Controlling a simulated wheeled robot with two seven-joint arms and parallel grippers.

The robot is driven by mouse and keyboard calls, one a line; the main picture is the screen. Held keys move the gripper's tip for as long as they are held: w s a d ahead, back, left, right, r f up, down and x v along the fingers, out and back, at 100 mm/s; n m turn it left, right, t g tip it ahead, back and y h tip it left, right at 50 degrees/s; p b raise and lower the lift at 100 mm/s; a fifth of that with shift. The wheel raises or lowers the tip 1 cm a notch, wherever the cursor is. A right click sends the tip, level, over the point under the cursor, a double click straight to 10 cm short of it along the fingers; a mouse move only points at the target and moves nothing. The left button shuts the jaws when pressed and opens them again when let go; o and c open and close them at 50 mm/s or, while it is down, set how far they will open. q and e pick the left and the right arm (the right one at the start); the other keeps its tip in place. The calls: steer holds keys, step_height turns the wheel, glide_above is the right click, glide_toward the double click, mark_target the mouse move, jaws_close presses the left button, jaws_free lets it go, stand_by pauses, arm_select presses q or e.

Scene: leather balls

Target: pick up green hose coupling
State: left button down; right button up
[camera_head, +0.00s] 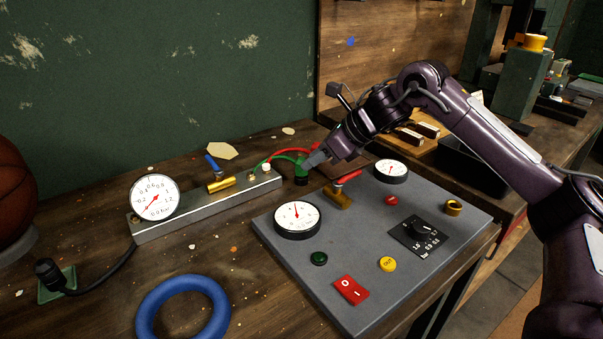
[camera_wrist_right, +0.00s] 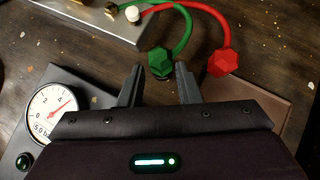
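The green hose coupling (camera_head: 301,172) stands on the table behind the grey control panel, at the end of a green hose. In the right wrist view the green coupling (camera_wrist_right: 161,62) is a faceted knob just ahead of and between my fingertips. My right gripper (camera_head: 312,163) reaches it from the right; in the wrist view its two fingers (camera_wrist_right: 160,72) are apart, with nothing visibly clamped. Whether a finger touches the coupling cannot be told. A red coupling (camera_wrist_right: 224,62) on a red hose lies just right of the fingers. My left gripper is not in view.
The grey panel (camera_head: 350,270) with gauges, buttons and a red-handled valve (camera_head: 340,195) lies in front of the coupling. A metal manifold (camera_head: 200,207) with a gauge and blue-handled valve is left. A blue ring (camera_head: 150,300) and a basketball (camera_head: 12,190) are further left.

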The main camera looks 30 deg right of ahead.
mark_target(297, 168)
steer(key=x, duration=0.6)
steer(key=shift+w+a+f, duration=0.1)
steer(key=shift+w+f, duration=0.1)
steer(key=shift+w, duration=0.1)
steer(key=c, duration=0.6)
steer(key=shift+o, duration=0.2)
steer(key=shift+r, duration=0.2)
